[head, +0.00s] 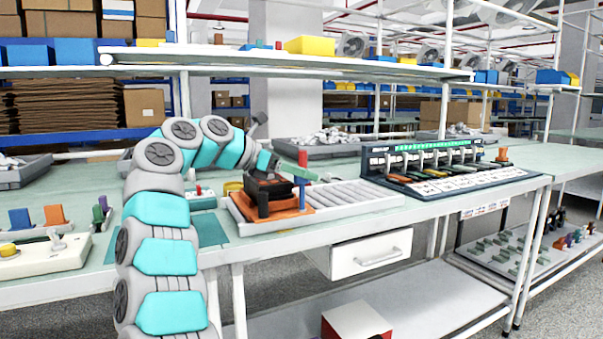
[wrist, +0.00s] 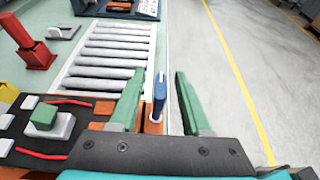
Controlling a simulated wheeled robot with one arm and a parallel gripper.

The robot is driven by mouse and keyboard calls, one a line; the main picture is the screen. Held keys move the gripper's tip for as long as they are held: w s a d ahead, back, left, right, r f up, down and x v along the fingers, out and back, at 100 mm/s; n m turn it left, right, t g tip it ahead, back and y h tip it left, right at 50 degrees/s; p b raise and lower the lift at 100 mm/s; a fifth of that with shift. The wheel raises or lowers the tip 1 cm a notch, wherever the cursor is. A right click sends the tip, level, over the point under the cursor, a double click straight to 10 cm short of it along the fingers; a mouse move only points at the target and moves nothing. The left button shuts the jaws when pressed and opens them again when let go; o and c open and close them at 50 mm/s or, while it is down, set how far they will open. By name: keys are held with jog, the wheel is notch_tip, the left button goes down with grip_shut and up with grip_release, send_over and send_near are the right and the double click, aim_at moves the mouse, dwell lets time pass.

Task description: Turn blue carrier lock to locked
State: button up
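In the wrist view, the blue carrier lock (wrist: 159,100) is a narrow blue lever with a pale line at its top. It stands at the near right edge of the orange carrier (wrist: 104,107). My gripper (wrist: 159,84) has two green fingers, one on each side of the lever, with a visible gap on both sides. It is open and holds nothing. In the head view, the orange carrier (head: 283,222) sits at the left end of the roller track, partly hidden by dark parts.
The roller track (head: 350,193) runs to the right of the carrier. A red post (wrist: 36,56) stands left of the track. A test panel with several levers (head: 450,170) stands farther right. Open floor (wrist: 225,60) lies beyond the bench edge.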

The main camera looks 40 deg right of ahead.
jog(key=v, duration=0.7)
jog(key=shift+w+a, duration=0.2)
jog(key=shift+a, duration=0.1)
jog(key=shift+r, duration=0.15)
dwell(0.7)
